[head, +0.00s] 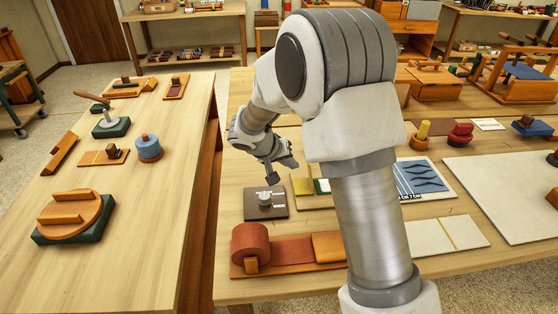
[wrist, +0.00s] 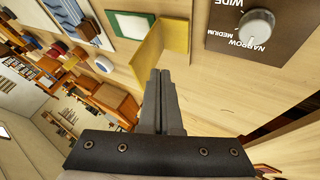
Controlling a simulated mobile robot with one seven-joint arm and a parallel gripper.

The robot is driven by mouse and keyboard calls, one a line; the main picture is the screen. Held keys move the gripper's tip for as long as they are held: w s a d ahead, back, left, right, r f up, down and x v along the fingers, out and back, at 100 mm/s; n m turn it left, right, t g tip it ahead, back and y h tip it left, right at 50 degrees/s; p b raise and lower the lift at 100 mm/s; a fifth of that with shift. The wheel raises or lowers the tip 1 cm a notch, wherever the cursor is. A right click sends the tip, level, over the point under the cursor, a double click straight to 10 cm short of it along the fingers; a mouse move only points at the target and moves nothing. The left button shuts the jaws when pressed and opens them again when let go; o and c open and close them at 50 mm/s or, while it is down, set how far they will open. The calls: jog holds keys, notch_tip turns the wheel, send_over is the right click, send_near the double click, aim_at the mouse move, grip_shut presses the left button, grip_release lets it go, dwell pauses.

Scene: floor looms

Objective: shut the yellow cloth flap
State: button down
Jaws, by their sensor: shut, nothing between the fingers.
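The yellow cloth flap (head: 302,186) is on the wooden table, partly behind my arm, beside a white card with a green patch. In the wrist view the yellow flap (wrist: 147,52) stands up at an angle to a second yellow panel (wrist: 176,28), forming an open V. My gripper (head: 272,179) is above the table, left of the flap, over the dark dial plate. In the wrist view my gripper (wrist: 160,72) is shut and empty, its tips near the flap's edge. I cannot tell whether they touch it.
The dark dial plate (head: 265,203) with a grey knob lies left of the flap. A red-brown roller (head: 250,243) on a board lies in front. A blue wavy panel (head: 420,176) lies to the right. A gap separates the left table (head: 150,200).

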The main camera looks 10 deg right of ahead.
jog(key=shift+d+r, duration=0.25)
jog(key=shift+d, duration=0.9)
jog(key=shift+d+r, duration=0.1)
